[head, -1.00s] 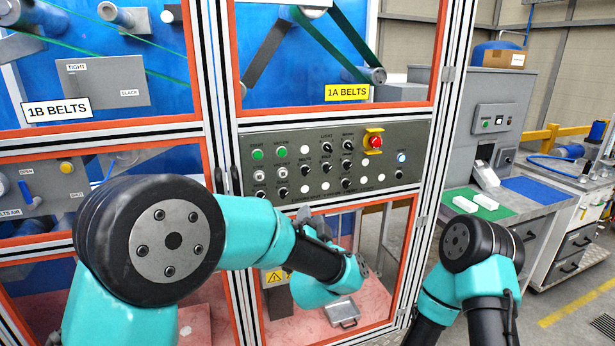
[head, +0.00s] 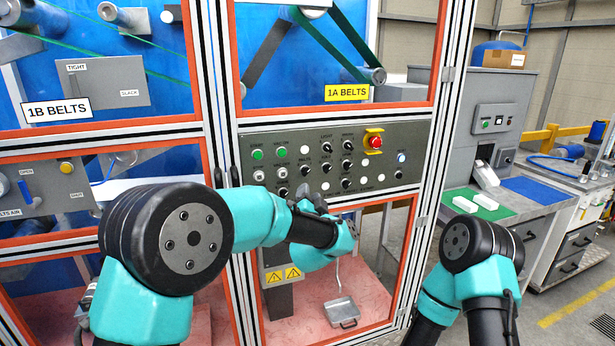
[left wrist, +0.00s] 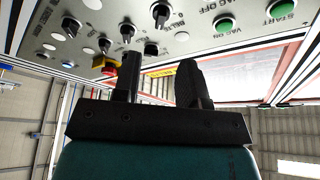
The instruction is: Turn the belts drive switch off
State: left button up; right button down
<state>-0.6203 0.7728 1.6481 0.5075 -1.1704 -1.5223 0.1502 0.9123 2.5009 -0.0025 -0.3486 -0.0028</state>
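The grey control panel (head: 415,150) carries rows of buttons and dark rotary switches. A black switch beside a BELTS label (left wrist: 160,14) shows near the top of the left wrist view, where the panel appears upside down. In the head view a belts switch (head: 305,170) seems to be in the panel's middle row, its label too small to be sure. My left gripper (left wrist: 158,78) has its two dark fingers apart with nothing between them, below the switches in the wrist view. In the head view the left gripper (head: 312,197) is at the panel's lower edge, hiding some lower controls. My right gripper is out of view.
A red emergency stop (head: 375,142) in a yellow guard is right of the switches. Other switches and buttons are close around. Orange-edged frames surround the panel. A workbench (head: 510,200) stands at right.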

aim_at(307, 172)
pick_arm(q)
jog(key=x, duration=0.9)
grip_shut()
